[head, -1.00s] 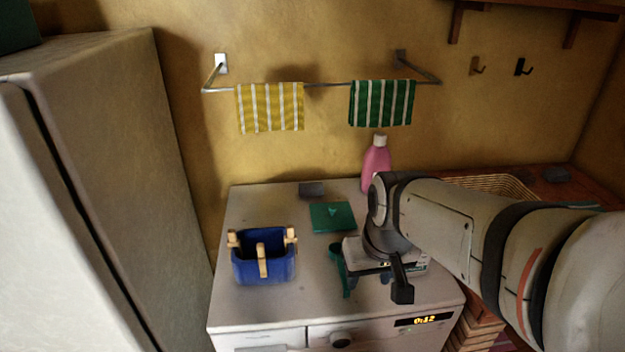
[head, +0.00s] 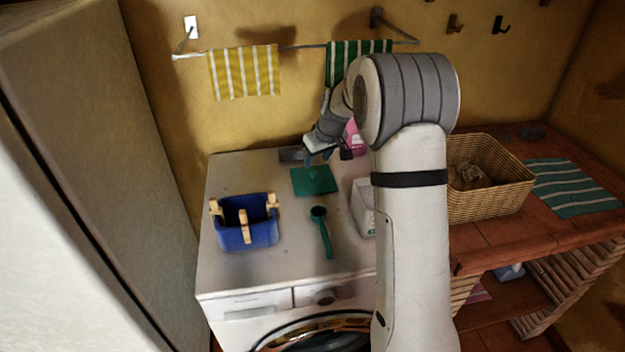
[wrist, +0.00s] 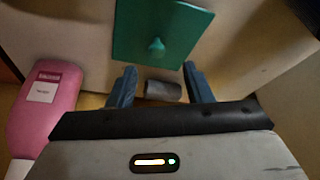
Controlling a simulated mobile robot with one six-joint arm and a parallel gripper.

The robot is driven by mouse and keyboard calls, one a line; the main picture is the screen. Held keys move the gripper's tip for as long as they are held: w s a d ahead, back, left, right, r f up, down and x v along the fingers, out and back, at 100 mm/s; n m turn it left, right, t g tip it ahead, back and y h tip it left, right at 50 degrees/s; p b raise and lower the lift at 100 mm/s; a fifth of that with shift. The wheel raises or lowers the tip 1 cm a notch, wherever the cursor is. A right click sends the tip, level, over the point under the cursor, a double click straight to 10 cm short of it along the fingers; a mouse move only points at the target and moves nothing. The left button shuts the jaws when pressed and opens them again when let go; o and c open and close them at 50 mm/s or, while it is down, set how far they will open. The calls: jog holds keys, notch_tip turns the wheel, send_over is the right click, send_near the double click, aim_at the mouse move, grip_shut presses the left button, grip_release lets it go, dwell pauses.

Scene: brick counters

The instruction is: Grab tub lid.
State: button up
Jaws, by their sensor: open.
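The tub lid (head: 314,181) is a flat green square with a small raised knob in its middle. It lies on top of the white washing machine, toward the back. In the wrist view the lid (wrist: 178,32) is at the top, with its knob (wrist: 156,46) just beyond the fingertips. My gripper (head: 318,160) is above the lid's back part in the head view. In the wrist view my gripper (wrist: 158,72) has its two blue fingers spread, with nothing between the tips. The knob lines up roughly with the gap between them.
A pink bottle (wrist: 45,105) is close beside my gripper. A grey block (wrist: 163,91) lies behind the lid. A white box (head: 362,207) is partly hidden by my arm.

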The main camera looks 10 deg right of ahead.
aim_at(313, 171)
jog(key=x, duration=0.3)
jog(key=p+x, duration=0.1)
jog(key=x, duration=0.2)
jog(key=shift+w+d+f, duration=0.15)
jog(key=shift+w+f, duration=0.15)
jog(key=shift+c, duration=0.6)
grip_shut()
